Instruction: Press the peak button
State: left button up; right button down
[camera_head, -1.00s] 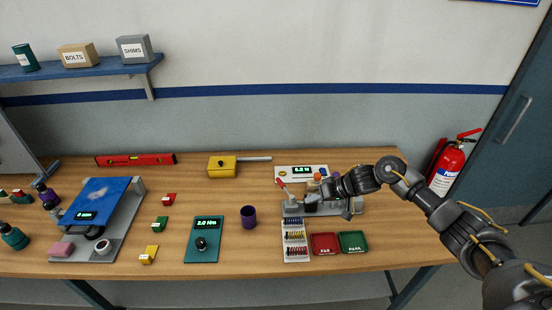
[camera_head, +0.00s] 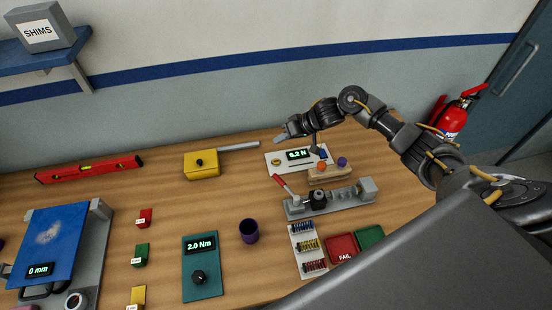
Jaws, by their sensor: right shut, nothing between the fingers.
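A white force-gauge panel (camera_head: 272,168) lies at the back of the bench, with a lit display (camera_head: 298,155) ending in "N". A round yellow button (camera_head: 276,162) is at its left and a blue part (camera_head: 323,154) at its right. I cannot read a "peak" label on either. My right gripper (camera_head: 280,138) is shut and empty. It shows above and behind the panel's left part, pointing left, apart from the yellow button. My left gripper is out of view.
In front of the panel are a wooden holder (camera_head: 326,176) with coloured knobs and a grey clamp fixture (camera_head: 346,196) with a red lever. A yellow box (camera_head: 202,170) with a grey rod is left of it. A purple cup (camera_head: 249,232) and teal torque meter (camera_head: 202,287) stand nearer.

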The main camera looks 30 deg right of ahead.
jog(key=b, duration=0.7)
send_over(279, 162)
notch_tip(279, 162, down, 7)
jog(key=shift+f, duration=0.1)
jog(key=shift+f+b, duration=0.35)
jog(key=shift+f, duration=0.65)
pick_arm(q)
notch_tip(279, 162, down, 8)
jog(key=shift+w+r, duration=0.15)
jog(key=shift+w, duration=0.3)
pick_arm(e)
jog(key=shift+f, duration=0.15)
jog(key=shift+f, duration=0.25)
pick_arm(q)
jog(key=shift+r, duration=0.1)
